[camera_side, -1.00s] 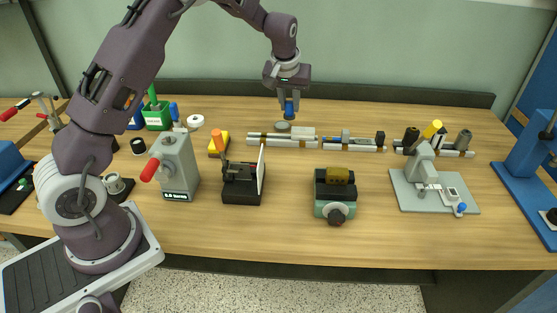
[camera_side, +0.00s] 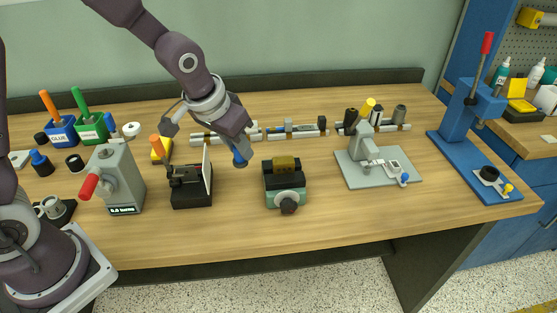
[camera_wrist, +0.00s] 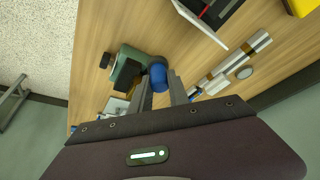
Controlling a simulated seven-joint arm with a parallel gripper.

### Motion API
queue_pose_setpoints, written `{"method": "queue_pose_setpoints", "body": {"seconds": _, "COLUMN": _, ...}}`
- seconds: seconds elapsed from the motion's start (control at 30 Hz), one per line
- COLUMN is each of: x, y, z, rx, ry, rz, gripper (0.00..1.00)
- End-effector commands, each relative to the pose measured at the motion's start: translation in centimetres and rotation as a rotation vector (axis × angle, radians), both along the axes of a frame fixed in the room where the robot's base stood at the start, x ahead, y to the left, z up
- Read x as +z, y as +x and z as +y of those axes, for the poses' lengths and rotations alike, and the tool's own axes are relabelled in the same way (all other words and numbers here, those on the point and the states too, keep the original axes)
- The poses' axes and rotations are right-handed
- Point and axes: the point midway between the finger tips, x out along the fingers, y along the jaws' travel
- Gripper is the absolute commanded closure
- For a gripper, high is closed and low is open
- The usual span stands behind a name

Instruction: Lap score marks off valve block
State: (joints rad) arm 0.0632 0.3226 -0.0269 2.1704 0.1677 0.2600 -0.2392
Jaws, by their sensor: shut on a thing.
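A brassy yellow-brown block (camera_side: 286,162) sits in the jaws of a small green and black vise (camera_side: 287,197) near the front middle of the bench. Score marks are too small to make out. My gripper (camera_side: 235,147) is shut on a blue-ended tool (camera_side: 240,160), held in the air to the left of the vise and behind it. In the wrist view the blue end (camera_wrist: 158,77) shows between the two fingers, with the green vise (camera_wrist: 128,62) beside it on the left. The far part of the tool is hidden.
A black fixture with an upright white plate (camera_side: 207,170) stands just left of the vise. Racks of parts (camera_side: 300,130) lie behind. A grey press (camera_side: 365,150) stands to the right and a grey lever machine (camera_side: 115,178) to the left. Bare wood lies before the vise.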

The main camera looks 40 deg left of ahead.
Motion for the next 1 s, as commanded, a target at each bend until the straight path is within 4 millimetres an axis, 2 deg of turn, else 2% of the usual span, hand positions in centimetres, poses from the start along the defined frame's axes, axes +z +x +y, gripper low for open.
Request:
{"method": "queue_pose_setpoints", "body": {"seconds": 0.03, "x": 0.0, "y": 0.0, "z": 0.0, "rx": 0.001, "ry": 0.0, "rz": 0.0, "gripper": 1.0}}
{"method": "queue_pose_setpoints", "body": {"seconds": 0.07, "x": 0.0, "y": 0.0, "z": 0.0, "rx": 0.001, "ry": 0.0, "rz": 0.0, "gripper": 0.8}}
{"method": "queue_pose_setpoints", "body": {"seconds": 0.17, "x": 0.0, "y": 0.0, "z": 0.0, "rx": 0.001, "ry": 0.0, "rz": 0.0, "gripper": 1.0}}
{"method": "queue_pose_setpoints", "body": {"seconds": 0.33, "x": 0.0, "y": 0.1, "z": 0.0, "rx": 0.001, "ry": 0.0, "rz": 0.0, "gripper": 1.0}}
{"method": "queue_pose_setpoints", "body": {"seconds": 0.43, "x": 0.6, "y": 1.2, "z": -0.7, "rx": -0.001, "ry": 0.0, "rz": -0.003, "gripper": 1.0}}
{"method": "queue_pose_setpoints", "body": {"seconds": 0.6, "x": 3.5, "y": 5.4, "z": -4.0, "rx": -0.002, "ry": 0.002, "rz": -0.007, "gripper": 1.0}}
{"method": "queue_pose_setpoints", "body": {"seconds": 0.7, "x": 5.3, "y": 7.2, "z": -6.1, "rx": -0.001, "ry": 0.002, "rz": -0.006, "gripper": 1.0}}
{"method": "queue_pose_setpoints", "body": {"seconds": 0.8, "x": 6.4, "y": 8.0, "z": -7.4, "rx": -0.001, "ry": 0.001, "rz": -0.004, "gripper": 1.0}}
{"method": "queue_pose_setpoints", "body": {"seconds": 0.9, "x": 6.3, "y": 8.2, "z": -7.8, "rx": 0.001, "ry": 0.001, "rz": 0.0, "gripper": 1.0}}
{"method": "queue_pose_setpoints", "body": {"seconds": 1.0, "x": 5.0, "y": 8.1, "z": -7.8, "rx": 0.002, "ry": 0.002, "rz": 0.002, "gripper": 1.0}}
